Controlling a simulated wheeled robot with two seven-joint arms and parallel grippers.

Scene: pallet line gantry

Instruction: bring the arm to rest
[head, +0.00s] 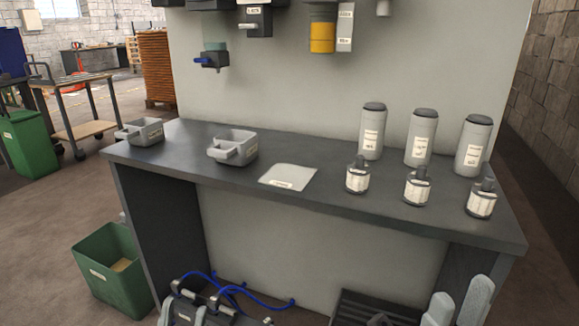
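My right gripper (457,304) shows at the bottom right edge, in front of the bench's right leg. Its two light grey fingers point up with a gap between them, and nothing is between them.
On the bench stand two grey bins (232,147), a white labelled sheet (289,177), three tall canisters (421,138) and three small bottles (417,190). A green bin (112,270) stands left of the bench. Dispensers (322,30) hang above. The bench's front edge lies beyond my grippers.

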